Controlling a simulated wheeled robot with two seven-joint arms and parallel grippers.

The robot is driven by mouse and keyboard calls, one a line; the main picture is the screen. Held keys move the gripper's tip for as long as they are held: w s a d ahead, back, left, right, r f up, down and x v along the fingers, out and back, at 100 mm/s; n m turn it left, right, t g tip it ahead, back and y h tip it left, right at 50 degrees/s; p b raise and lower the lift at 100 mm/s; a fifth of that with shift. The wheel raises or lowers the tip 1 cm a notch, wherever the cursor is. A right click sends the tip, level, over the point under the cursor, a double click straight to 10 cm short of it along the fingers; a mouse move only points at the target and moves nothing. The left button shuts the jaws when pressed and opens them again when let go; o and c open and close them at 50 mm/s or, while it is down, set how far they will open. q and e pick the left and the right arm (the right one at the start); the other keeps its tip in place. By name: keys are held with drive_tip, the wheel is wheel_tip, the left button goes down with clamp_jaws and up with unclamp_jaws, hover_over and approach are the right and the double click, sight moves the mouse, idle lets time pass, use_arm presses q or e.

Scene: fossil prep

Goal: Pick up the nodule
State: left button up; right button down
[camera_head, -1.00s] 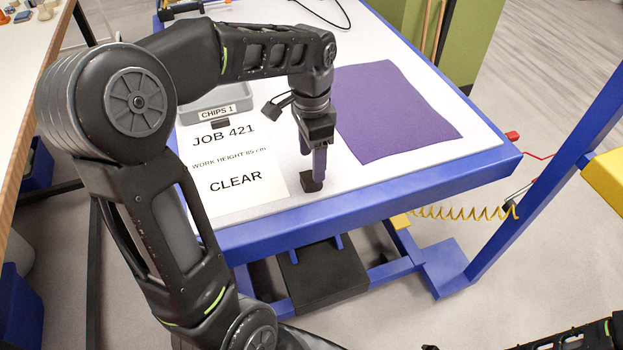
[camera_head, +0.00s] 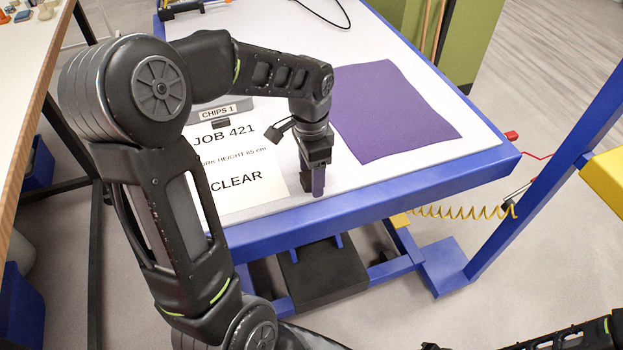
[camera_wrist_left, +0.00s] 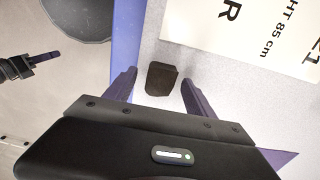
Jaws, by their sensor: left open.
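The nodule (camera_wrist_left: 161,79) is a small dark brown block on the pale table top, close to the blue table edge in the left wrist view. My left gripper (camera_wrist_left: 158,78) is open, its two purple fingers on either side of the block with a gap at each. In the head view my left gripper (camera_head: 314,184) points straight down near the table's front edge. There the nodule is mostly hidden by the finger. Part of my right gripper (camera_wrist_left: 32,62) shows in the left wrist view, off the table; its jaw state is unclear.
A white sheet (camera_head: 238,199) reading JOB 421 and CLEAR lies left of the gripper. A grey bin (camera_head: 250,106) labelled CHIPS 1 stands behind it. A purple mat (camera_head: 393,112) lies flat to the right. A blue rim (camera_head: 385,191) edges the table.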

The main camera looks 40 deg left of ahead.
use_arm(q)
drive_tip(key=shift+c, duration=0.4)
clamp_jaws()
idle(0.4)
